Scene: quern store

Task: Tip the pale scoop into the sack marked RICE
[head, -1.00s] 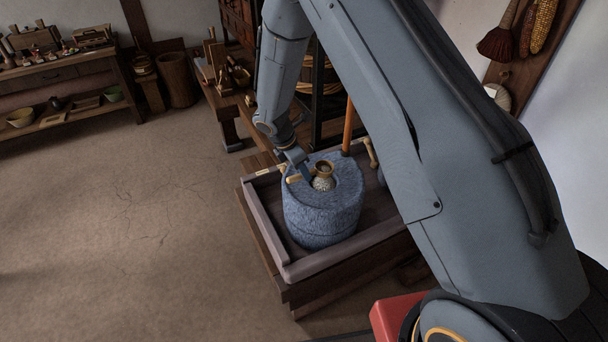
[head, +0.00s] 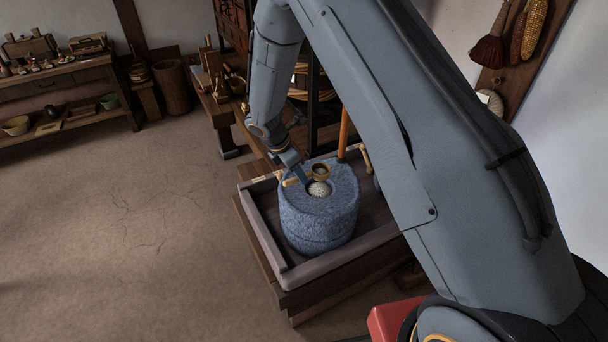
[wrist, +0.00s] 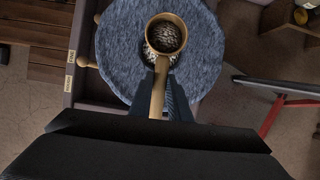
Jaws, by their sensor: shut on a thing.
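The pale scoop (head: 320,168) is a tan round cup with a straight handle. My gripper (head: 296,177) is shut on the handle and holds the scoop over the top of a blue-grey stone quern (head: 318,222). In the wrist view, the scoop (wrist: 166,18) has its mouth facing the camera, with dark, pale-speckled contents inside. Its handle lies between my fingertips (wrist: 161,88). Pale grain (head: 319,189) shows in the quern's top hollow, just below the scoop. I see no sack marked RICE in either view.
The quern stands in a wooden tray (head: 265,232) on a low stand. An upright orange-brown post (head: 343,134) rises behind it. A bench (head: 222,118) and a shelf table (head: 70,85) stand farther back. The floor at left is clear.

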